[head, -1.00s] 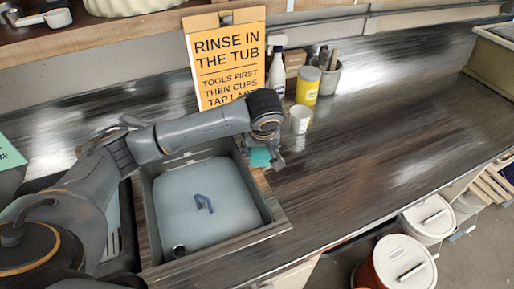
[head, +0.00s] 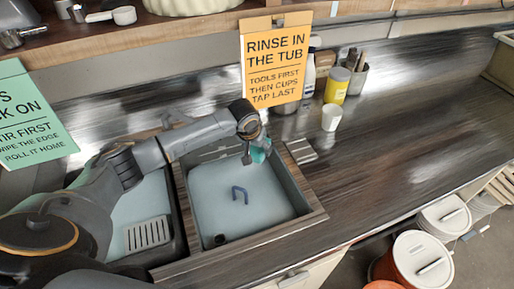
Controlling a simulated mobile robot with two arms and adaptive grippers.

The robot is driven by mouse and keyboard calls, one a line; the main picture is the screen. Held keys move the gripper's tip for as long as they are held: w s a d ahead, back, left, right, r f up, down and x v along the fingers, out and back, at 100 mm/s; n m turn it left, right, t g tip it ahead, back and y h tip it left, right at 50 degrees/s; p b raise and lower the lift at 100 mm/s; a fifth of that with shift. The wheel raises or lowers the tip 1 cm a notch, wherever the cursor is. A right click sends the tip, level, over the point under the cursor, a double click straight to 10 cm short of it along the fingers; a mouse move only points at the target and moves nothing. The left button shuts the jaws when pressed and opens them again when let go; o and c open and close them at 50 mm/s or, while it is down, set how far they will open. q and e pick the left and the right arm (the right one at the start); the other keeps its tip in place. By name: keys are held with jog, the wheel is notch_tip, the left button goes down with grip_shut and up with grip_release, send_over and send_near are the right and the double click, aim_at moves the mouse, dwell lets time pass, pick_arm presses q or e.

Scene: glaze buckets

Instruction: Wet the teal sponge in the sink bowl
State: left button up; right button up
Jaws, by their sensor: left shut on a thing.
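The teal sponge (head: 260,150) is in my left gripper (head: 253,152), which is shut on it. The gripper partly hides the sponge. Both are over the back right part of the sink bowl (head: 310,213), a square basin with a wooden rim. I cannot tell whether the sponge touches that surface. My right gripper is not in view.
A yellow sign (head: 275,60) stands behind the bowl. A white cup (head: 331,117), a yellow jar (head: 337,85) and a tool pot (head: 358,78) stand behind right. A second basin with a drain grid (head: 147,234) is at left. The right counter is clear. Lidded buckets (head: 425,262) stand below.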

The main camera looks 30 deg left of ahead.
pick_arm(q)
notch_tip(320, 180, down, 2)
jog(key=shift+a+f+b, duration=0.1)
jog(key=shift+f+b, duration=0.15)
jog(key=shift+b, duration=0.7)
jog(key=shift+f, duration=0.35)
notch_tip(320, 180, down, 16)
jog(key=b, duration=0.7)
jog(key=shift+b, duration=0.4)
jog(key=shift+f+b, duration=0.5)
jog(key=shift+f, duration=0.4)
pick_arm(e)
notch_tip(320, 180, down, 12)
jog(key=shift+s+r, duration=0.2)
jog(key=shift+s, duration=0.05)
pick_arm(q)
jog(key=shift+r, duration=0.1)
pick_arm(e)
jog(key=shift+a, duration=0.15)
pick_arm(q)
notch_tip(320, 180, up, 4)
jog(key=p, duration=0.4)
jog(key=shift+f, duration=0.25)
notch_tip(320, 180, up, 12)
jog(key=p, duration=1.2)
jog(key=shift+f, duration=0.25)
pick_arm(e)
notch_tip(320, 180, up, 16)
